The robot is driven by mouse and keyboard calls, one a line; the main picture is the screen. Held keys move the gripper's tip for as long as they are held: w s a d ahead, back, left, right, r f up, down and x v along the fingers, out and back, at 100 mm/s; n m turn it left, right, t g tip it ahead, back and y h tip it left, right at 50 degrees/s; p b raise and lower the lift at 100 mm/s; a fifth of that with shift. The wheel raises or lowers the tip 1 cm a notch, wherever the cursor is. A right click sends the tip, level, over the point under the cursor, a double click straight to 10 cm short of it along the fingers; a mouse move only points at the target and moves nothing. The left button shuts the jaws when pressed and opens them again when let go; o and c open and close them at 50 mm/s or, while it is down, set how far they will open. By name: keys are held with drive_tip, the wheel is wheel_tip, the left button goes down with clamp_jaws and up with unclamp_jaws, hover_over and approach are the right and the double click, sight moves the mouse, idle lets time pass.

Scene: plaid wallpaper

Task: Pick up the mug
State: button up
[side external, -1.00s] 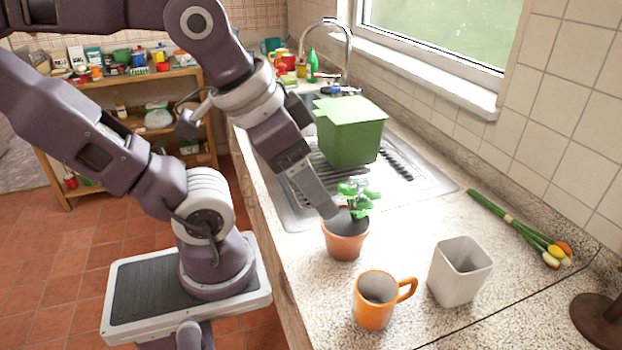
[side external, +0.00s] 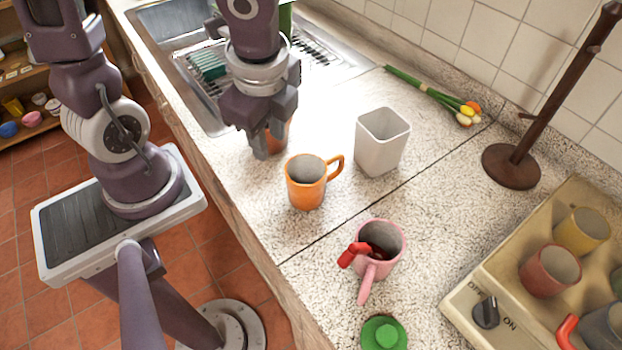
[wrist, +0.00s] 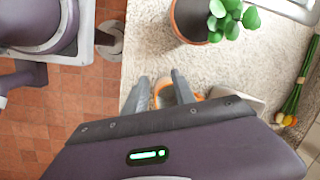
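An orange mug (side external: 305,190) stands upright on the speckled counter, its handle pointing right and toward the back. My gripper (side external: 268,150) is above the counter just left of the mug and apart from it in the side view. In the wrist view my two fingers (wrist: 160,90) are spread apart with nothing held between them. Part of the orange mug (wrist: 162,86) shows between and beyond them; the rest is hidden by my gripper body. A pink mug (side external: 382,238) with a red item in it stands nearer the front.
A potted plant (wrist: 190,20) is close to my gripper. A white square pot (side external: 382,145) stands right of the orange mug. The sink (side external: 185,35) is behind.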

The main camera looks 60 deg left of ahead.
sight(290, 192)
drive_tip(key=d+f+m, duration=0.1)
drive_tip(key=f, duration=0.2)
drive_tip(key=d+f+m+h, duration=0.1)
drive_tip(key=f+m, duration=0.1)
drive_tip(key=f, duration=0.1)
drive_tip(key=d+f+m+g+h, duration=0.1)
drive_tip(key=d+f, duration=0.1)
drive_tip(key=f, duration=0.1)
drive_tip(key=shift+w+d+f+m, duration=0.1)
drive_tip(key=shift+w+f+m, duration=0.2)
drive_tip(key=shift+w+f, duration=0.1)
clamp_jaws()
drive_tip(key=shift+r, duration=0.1)
drive_tip(key=shift+s, duration=0.1)
idle(0.7)
